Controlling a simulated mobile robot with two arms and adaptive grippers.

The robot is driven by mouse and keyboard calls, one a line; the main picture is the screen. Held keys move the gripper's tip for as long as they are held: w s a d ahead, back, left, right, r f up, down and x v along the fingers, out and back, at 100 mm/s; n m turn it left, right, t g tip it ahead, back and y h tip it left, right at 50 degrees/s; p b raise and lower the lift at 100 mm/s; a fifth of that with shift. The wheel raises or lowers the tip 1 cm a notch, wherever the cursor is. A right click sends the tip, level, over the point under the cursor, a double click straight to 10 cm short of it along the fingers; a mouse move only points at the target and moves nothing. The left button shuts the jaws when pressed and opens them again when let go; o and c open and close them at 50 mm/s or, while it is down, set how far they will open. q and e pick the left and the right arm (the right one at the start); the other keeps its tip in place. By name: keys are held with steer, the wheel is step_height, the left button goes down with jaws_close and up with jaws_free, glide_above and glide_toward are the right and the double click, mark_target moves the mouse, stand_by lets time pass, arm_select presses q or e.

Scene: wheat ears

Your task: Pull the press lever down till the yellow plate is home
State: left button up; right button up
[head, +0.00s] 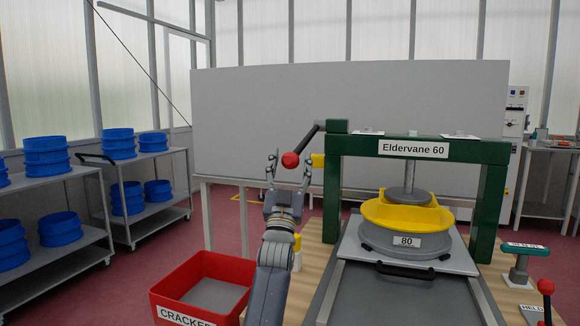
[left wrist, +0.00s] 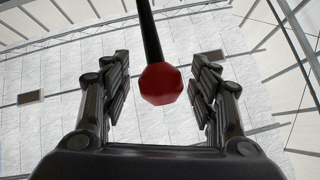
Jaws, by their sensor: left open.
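The press lever (head: 305,142) is a dark bar with a red ball knob (head: 290,159), reaching down and left from the top left of the green press frame (head: 334,190). My left gripper (head: 290,157) is open, its fingers on either side of the knob. In the left wrist view the red knob (left wrist: 161,84) sits between the open fingers (left wrist: 161,85), with a gap on both sides. My right gripper does not show.
A red bin labelled CRACKED (head: 200,290) stands on the left of the wooden bench. Carts with blue sieves (head: 45,150) stand farther left. A small stand (head: 522,262) and another red-knobbed lever (head: 545,288) are at the right. A grey panel (head: 270,120) stands behind.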

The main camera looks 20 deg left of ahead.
arm_select(q)
steer(key=v, duration=1.2)
